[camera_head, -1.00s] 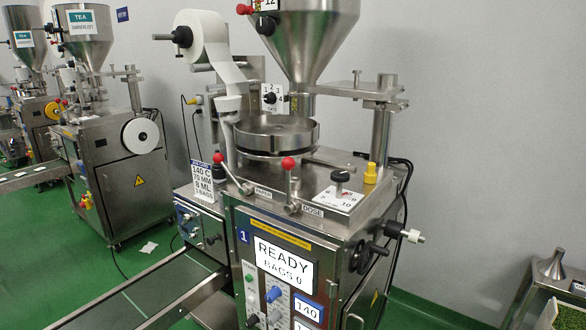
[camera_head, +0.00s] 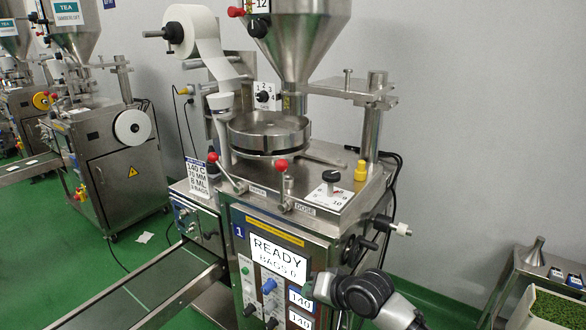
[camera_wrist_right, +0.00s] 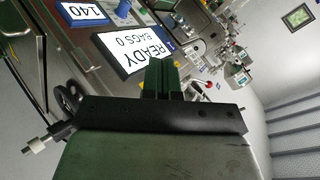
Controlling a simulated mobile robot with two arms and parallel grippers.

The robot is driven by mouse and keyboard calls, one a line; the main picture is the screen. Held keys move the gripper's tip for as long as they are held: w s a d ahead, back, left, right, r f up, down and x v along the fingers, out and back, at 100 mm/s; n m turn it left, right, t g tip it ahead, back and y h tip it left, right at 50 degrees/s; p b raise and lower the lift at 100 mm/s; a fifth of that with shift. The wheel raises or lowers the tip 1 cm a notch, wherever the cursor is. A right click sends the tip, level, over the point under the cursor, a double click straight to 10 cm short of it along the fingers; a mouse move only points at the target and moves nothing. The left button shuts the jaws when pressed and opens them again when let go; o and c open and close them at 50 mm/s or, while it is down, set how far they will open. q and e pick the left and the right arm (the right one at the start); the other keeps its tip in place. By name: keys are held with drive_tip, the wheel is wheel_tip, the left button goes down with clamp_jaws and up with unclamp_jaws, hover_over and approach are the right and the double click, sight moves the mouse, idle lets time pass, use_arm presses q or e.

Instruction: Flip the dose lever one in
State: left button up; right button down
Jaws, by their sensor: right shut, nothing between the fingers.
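The dose lever (camera_head: 287,183) is a metal lever with a red ball knob, standing nearly upright beside the DOSE label on machine 1's top deck. A second red-knobbed lever (camera_head: 228,174) leans to the left of it. My right gripper (camera_head: 308,289) is low in front of the machine's front panel, below and right of the dose lever and apart from it. In the right wrist view its green fingers (camera_wrist_right: 161,78) are together and empty, near the READY screen (camera_wrist_right: 143,46). My left gripper is not in view.
Machine 1 carries a round steel pan (camera_head: 268,133), a hopper (camera_head: 300,35) and a black dial knob (camera_head: 331,177). A handwheel (camera_head: 360,248) sticks out on its right side. A conveyor (camera_head: 135,295) lies lower left. A side table with a green-filled tray (camera_head: 557,308) stands right.

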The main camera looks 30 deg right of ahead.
drive_tip(key=w+d+r+m+t, duration=0.2)
drive_tip(key=w+d+r+m, duration=0.2)
drive_tip(key=r, duration=0.5)
drive_tip(key=w+d+r+m+t, duration=0.3)
drive_tip(key=d+r+m, duration=0.1)
drive_tip(key=d+r, duration=0.4)
wheel_tip(320, 180, up, 2)
drive_tip(key=shift+w+r+t, duration=0.1)
drive_tip(key=shift+w+t, duration=0.2)
drive_tip(key=shift+w, duration=0.1)
drive_tip(key=p, duration=0.4)
approach(286, 169)
drive_tip(key=x, duration=0.7)
drive_tip(key=shift+w, duration=0.25)
drive_tip(key=shift+d, duration=0.1)
